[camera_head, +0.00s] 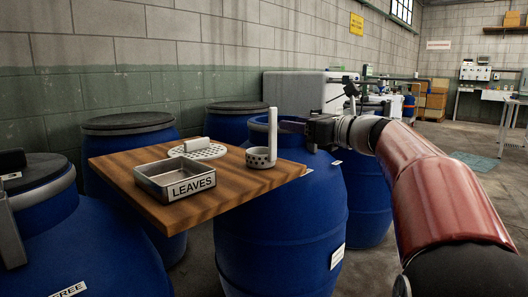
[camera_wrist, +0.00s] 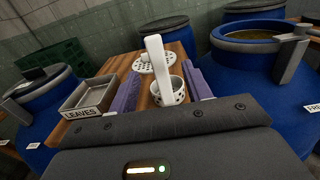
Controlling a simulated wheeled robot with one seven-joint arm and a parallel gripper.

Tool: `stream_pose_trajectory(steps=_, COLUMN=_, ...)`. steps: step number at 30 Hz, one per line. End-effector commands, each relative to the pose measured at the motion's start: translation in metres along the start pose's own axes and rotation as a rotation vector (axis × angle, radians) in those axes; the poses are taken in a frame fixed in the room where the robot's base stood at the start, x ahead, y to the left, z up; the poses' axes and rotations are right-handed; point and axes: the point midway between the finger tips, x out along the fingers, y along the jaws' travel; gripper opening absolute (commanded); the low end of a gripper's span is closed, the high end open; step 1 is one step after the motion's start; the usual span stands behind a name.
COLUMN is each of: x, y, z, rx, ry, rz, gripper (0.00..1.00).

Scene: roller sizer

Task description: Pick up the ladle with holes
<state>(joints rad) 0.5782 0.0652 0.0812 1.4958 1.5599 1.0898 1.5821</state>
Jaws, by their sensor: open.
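The ladle with holes (camera_head: 260,157) is a pale grey cup with holes in its wall and a tall upright handle. It stands on the wooden board (camera_head: 226,196), near its right side. My gripper (camera_head: 287,127) is open and empty, just right of the ladle's handle and level with its upper part. In the wrist view the ladle (camera_wrist: 167,94) shows between my two purple fingers (camera_wrist: 164,75), its handle rising toward the camera. I cannot tell whether the handle is in the gap or beyond the fingertips.
A metal tray labelled LEAVES (camera_head: 152,185) and a flat perforated skimmer (camera_head: 213,152) share the board. The board rests among several blue barrels (camera_head: 284,230). Some have dark lids; an open barrel (camera_wrist: 262,36) shows in the wrist view.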

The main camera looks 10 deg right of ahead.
Motion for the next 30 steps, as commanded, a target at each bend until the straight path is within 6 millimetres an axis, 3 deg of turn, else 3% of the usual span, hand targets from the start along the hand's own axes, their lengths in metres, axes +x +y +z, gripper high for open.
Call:
stream_pose_trajectory(steps=15, x=0.067, y=0.004, z=0.002, rx=0.003, ry=-0.001, rz=0.003, gripper=0.49)
stream_pose_trajectory(steps=25, x=0.075, y=0.005, z=0.002, rx=0.001, ry=-0.001, rz=0.001, gripper=0.49)
stream_pose_trajectory(steps=30, x=0.075, y=0.004, z=0.002, rx=0.0, ry=0.0, rz=0.001, gripper=0.28)
